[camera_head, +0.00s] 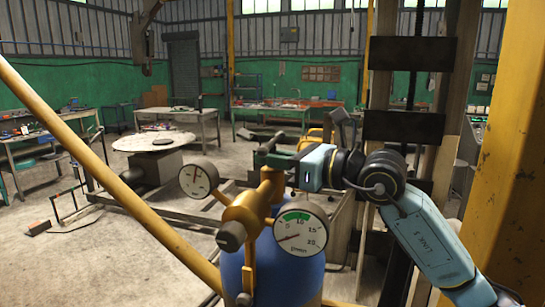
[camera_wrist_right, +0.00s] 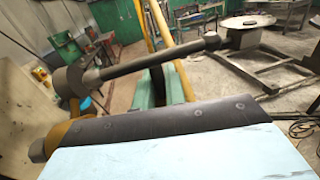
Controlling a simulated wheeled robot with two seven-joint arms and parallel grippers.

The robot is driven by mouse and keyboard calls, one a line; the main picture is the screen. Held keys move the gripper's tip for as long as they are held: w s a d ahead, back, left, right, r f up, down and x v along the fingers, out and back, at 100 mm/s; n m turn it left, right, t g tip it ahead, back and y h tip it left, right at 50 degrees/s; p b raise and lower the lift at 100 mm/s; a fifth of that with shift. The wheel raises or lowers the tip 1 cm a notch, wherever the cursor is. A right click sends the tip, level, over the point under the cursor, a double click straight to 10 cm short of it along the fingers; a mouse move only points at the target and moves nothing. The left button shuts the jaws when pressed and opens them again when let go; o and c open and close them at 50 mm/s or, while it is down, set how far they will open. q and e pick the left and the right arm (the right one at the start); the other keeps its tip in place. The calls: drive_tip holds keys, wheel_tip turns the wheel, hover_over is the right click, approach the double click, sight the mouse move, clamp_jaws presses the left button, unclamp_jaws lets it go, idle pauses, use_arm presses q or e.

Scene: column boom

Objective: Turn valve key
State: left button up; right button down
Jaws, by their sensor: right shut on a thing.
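A blue gas cylinder (camera_head: 285,268) stands upright in front of me with a brass valve body (camera_head: 246,215) on top. Two round dial gauges, one at left (camera_head: 198,179) and one at right (camera_head: 300,228), sit on the valve. The dark valve key (camera_head: 266,150) is at the top of the valve; its long bar (camera_wrist_right: 150,65) crosses the right wrist view from a round hub at left. My right gripper (camera_head: 284,160) reaches in from the right, with its green fingers (camera_wrist_right: 164,87) shut on the key's bar. My left gripper is out of view.
A yellow sloping pole (camera_head: 100,165) crosses the left side, and a thick yellow post (camera_head: 515,160) stands close at right. A round-topped table (camera_head: 153,141) and workbenches (camera_head: 270,108) stand farther back. The floor at left is mostly open.

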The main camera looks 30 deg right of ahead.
drive_tip(key=c, duration=1.5)
unclamp_jaws()
drive_tip(key=shift+c, duration=0.2)
drive_tip(key=shift+s+d+f+b, duration=0.15)
drive_tip(key=shift+s+d+b, duration=0.2)
drive_tip(key=shift+s, duration=0.1)
drive_tip(key=b+v, duration=0.5)
drive_tip(key=v, duration=0.7)
drive_tip(key=shift+s, duration=0.15)
